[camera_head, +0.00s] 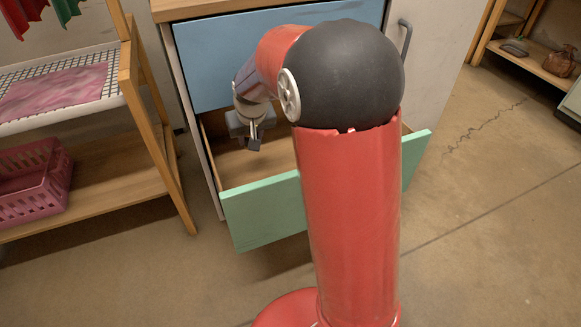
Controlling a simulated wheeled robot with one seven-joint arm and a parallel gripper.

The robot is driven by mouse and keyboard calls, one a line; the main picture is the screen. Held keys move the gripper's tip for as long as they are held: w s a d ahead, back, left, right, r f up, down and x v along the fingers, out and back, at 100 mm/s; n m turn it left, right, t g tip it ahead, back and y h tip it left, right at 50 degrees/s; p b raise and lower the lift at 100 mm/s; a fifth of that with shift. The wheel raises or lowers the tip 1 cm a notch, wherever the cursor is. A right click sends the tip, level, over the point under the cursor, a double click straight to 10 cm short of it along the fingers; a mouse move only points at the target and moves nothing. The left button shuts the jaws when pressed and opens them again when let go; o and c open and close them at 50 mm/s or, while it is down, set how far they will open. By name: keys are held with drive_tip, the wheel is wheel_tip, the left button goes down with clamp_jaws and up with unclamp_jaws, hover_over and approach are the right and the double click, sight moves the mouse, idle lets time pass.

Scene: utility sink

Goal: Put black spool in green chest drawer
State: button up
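The green-fronted drawer (262,211) of the chest is pulled out, and its bare wooden floor shows at the left inside. The blue drawer (225,62) above it is closed. My gripper (254,143) hangs over the open green drawer, left of my arm, pointing down. Its dark tips are small, and I cannot tell whether they are apart or closed on something. I cannot make out the black spool for certain. My red arm and its black joint hide the middle and right of the drawer's inside.
A wooden rack (150,110) stands close on the left, with a pink cloth (55,92) on its mesh top and a pink basket (35,180) below. A brown bag (560,62) and a dark item (514,50) sit on a far-right shelf. The floor at right is clear.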

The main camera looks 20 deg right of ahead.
sight(253, 169)
wheel_tip(253, 169, down, 10)
drive_tip(key=shift+r+b, duration=0.1)
drive_tip(key=shift+b, duration=0.85)
drive_tip(key=shift+f, duration=0.3)
drive_tip(key=o, duration=0.9)
drive_tip(key=shift+r, duration=0.1)
drive_tip(key=shift+o, duration=0.2)
drive_tip(key=shift+r, duration=0.4)
drive_tip(key=p+v, duration=0.2)
drive_tip(key=v, duration=0.9)
drive_tip(key=shift+s+r, duration=0.2)
drive_tip(key=shift+r, duration=0.1)
